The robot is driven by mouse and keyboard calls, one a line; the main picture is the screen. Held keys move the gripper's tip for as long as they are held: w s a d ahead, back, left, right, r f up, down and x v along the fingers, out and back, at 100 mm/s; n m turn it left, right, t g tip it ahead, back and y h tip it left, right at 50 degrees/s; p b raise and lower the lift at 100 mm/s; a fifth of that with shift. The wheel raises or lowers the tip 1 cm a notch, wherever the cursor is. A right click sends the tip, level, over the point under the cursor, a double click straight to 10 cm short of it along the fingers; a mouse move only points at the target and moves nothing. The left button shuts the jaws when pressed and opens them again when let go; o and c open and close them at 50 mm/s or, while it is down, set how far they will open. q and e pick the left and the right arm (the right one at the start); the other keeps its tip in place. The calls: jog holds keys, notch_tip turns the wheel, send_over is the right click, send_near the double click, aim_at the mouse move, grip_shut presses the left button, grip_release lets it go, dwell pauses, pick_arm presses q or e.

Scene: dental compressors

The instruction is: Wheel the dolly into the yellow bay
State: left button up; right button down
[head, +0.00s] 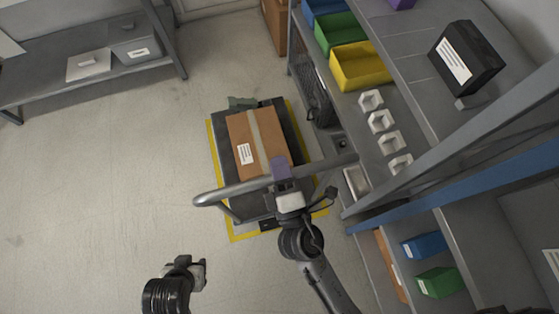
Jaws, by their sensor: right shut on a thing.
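The dolly (233,170) is a dark platform cart with a cardboard box (262,128) lying on it. Its grey push handle (235,190) runs across the near end. The dolly stands over the yellow-outlined bay (216,168) on the floor; yellow line shows along its left, near and far right sides, and the rest is hidden. My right gripper (284,180) is shut on the handle, right of its middle. My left gripper (199,272) is low in the picture, left of the bay and away from the dolly; its fingers are too unclear to tell open from shut.
A shelf rack with a yellow bin (360,66), a green bin (340,33) and white holders (381,121) stands close along the right of the dolly. A grey bench (90,82) is at the far left. The floor (110,190) on the left is clear.

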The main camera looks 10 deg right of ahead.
jog(key=c, duration=1.3)
grip_release()
jog(key=shift+s+r, duration=0.1)
jog(key=shift+r, duration=0.05)
jog(key=o, duration=0.4)
jog(key=shift+s, duration=0.25)
pick_arm(q)
jog(key=shift+s+a, duration=0.15)
jog(key=shift+s, duration=0.15)
jog(key=shift+w, duration=0.1)
pick_arm(e)
jog(key=shift+w, duration=0.15)
jog(key=shift+s+f+b, duration=0.3)
jog(key=shift+s+f, duration=0.1)
jog(key=shift+s, duration=0.2)
pick_arm(q)
notch_tip(320, 180, down, 7)
jog(key=b, duration=0.6)
jog(key=shift+f+b, duration=0.2)
jog(key=shift+b, duration=0.15)
pick_arm(e)
jog(key=v, duration=1.2)
jog(key=shift+s+d+r, duration=0.1)
jog(key=shift+s, duration=0.25)
